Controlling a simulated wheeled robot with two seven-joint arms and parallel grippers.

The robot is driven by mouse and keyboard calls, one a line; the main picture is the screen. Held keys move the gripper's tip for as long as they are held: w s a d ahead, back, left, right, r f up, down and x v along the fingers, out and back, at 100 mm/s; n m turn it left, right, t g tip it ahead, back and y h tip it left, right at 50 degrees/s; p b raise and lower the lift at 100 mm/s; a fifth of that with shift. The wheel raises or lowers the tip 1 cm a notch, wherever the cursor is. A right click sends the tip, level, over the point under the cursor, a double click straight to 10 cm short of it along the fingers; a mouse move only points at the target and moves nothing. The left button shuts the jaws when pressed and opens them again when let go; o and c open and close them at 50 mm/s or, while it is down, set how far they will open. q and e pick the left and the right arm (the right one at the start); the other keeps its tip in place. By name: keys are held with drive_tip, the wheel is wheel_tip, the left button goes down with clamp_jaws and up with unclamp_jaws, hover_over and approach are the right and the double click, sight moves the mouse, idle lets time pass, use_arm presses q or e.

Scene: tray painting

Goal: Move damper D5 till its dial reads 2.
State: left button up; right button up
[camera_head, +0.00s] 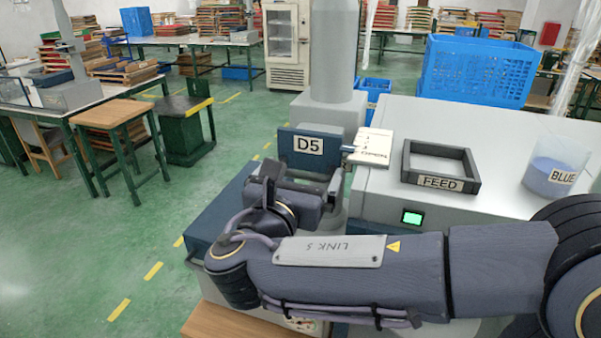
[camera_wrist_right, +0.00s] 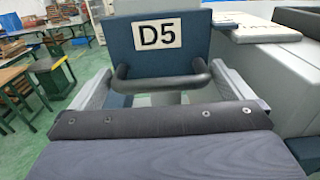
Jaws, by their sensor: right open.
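Damper D5 is a dark blue plate (camera_head: 308,146) with a white D5 label, in front of a grey column. In the right wrist view the D5 plate (camera_wrist_right: 160,55) faces me, with a dark bar handle (camera_wrist_right: 161,84) below its label. My right gripper (camera_head: 306,184) is at the front of the damper. In the wrist view it is open (camera_wrist_right: 165,92), one finger on each side, with the handle between them; I cannot tell whether they touch it. A white scale plate (camera_head: 371,147) lettered OPEN lies right of D5; its numbers are too small to read. My left gripper is not in view.
A grey machine top (camera_head: 400,115) extends to the right with a dark FEED frame (camera_head: 441,183), a clear BLUE container (camera_head: 552,177) and a blue crate (camera_head: 478,70). A green-lit display (camera_head: 412,218) is on its front. Green floor is open at left, before workbenches.

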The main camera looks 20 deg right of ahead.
sight(308, 163)
drive_tip(key=shift+c, duration=0.3)
drive_tip(key=c, duration=1)
drive_tip(key=x, duration=0.4)
drive_tip(key=shift+d+p, duration=0.1)
drive_tip(key=shift+p, duration=0.3)
drive_tip(key=o, duration=1.1)
drive_tip(key=shift+c, duration=0.2)
drive_tip(key=b+v, duration=0.1)
drive_tip(key=v, duration=0.7)
